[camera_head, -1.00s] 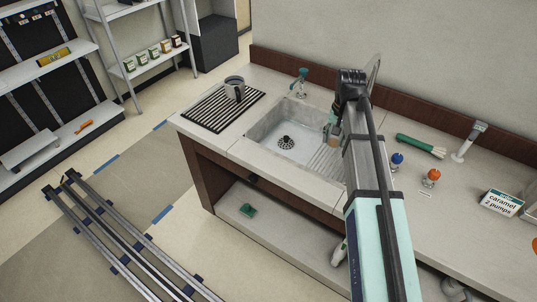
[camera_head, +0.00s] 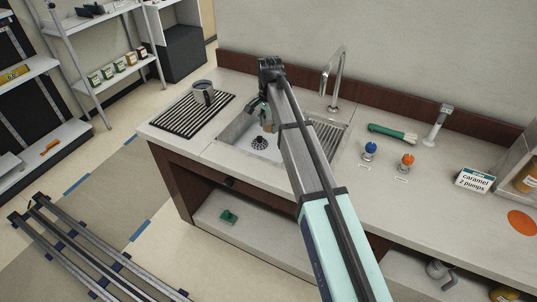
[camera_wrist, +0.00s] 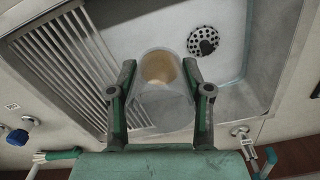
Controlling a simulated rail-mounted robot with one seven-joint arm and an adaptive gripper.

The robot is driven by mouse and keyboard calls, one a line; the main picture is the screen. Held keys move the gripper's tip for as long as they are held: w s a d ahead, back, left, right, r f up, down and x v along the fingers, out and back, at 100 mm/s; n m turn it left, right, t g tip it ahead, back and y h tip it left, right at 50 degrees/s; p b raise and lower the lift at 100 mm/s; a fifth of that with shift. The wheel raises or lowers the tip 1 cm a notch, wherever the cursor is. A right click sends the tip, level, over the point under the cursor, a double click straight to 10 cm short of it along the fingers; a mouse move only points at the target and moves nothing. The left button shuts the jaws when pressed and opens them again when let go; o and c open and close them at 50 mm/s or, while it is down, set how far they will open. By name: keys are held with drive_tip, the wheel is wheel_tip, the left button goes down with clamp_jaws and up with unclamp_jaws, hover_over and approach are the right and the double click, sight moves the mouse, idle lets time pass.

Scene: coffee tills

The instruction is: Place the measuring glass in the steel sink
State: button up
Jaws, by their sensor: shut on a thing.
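My gripper (camera_wrist: 158,72) is shut on the measuring glass (camera_wrist: 160,98), a clear cup with a tan patch inside, held between the two green-padded fingers. In the wrist view it shows against the steel sink (camera_wrist: 228,75), where the ribbed part meets the smooth basin, with the round drain beyond it. In the head view my gripper (camera_head: 264,108) is over the sink (camera_head: 233,138), near the drain, and the glass is partly hidden by my arm. I cannot tell whether the glass touches the basin floor.
A black drying rack (camera_head: 185,120) with a metal pitcher (camera_head: 204,93) stands left of the sink. A tall faucet (camera_head: 338,80) rises behind it. Blue (camera_head: 370,149) and orange (camera_head: 407,161) knobs, a green-handled brush (camera_head: 390,132) and a caramel sign (camera_head: 474,180) are to the right.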

sight(269, 157)
wheel_tip(269, 157, down, 17)
drive_tip(key=p, duration=0.3)
drive_tip(key=shift+f, duration=0.1)
drive_tip(key=o, duration=1.1)
wheel_tip(269, 157, up, 12)
drive_tip(key=b, duration=0.3)
